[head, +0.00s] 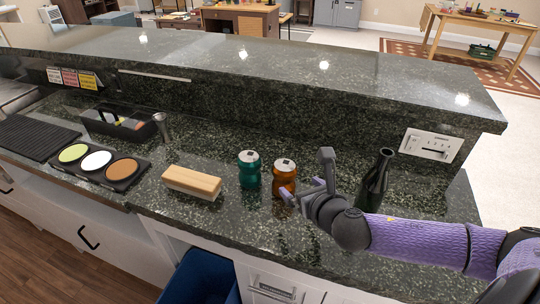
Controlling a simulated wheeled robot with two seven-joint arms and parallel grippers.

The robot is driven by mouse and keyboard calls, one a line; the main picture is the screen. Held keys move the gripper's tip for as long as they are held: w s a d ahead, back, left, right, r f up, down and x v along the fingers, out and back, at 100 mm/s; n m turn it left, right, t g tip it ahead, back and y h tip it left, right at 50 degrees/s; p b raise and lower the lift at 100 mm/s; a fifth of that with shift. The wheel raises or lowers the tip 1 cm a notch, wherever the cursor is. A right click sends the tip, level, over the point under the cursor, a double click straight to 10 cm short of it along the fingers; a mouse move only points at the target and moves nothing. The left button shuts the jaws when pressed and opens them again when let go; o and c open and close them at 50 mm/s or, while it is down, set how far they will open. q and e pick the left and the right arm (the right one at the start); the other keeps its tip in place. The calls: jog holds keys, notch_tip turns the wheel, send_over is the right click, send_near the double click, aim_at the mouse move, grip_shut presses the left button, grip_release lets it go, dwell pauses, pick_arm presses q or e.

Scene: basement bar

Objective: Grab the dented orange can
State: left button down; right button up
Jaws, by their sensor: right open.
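The dented orange can (284,176) stands upright on the lower dark stone counter, just right of a teal can (249,170). Its middle looks pinched in. My right gripper (308,177) is open at the can's right side, with one finger raised behind and one low near the can's front right. I cannot tell whether a finger touches the can. My left gripper is not in view.
A wooden-backed brush (192,182) lies left of the cans. A dark bottle (374,180) stands right of my gripper, behind my forearm. The raised counter ledge (270,72) runs behind. A tray with three coloured rounds (123,170) sits at left.

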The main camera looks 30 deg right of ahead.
aim_at(289, 180)
jog(key=b+x, duration=0.1)
jog(key=x, duration=0.2)
jog(key=shift+w+f+b, duration=0.3)
jog(key=shift+b, duration=0.05)
jog(key=b+x, duration=0.2)
jog(key=x, duration=0.3)
jog(key=shift+a+r, duration=0.1)
jog(key=shift+a, duration=0.05)
jog(key=shift+w, duration=0.2)
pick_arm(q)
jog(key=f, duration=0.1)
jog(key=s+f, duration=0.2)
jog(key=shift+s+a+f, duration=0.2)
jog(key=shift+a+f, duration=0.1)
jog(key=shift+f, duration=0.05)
pick_arm(e)
jog(key=shift+r, duration=0.1)
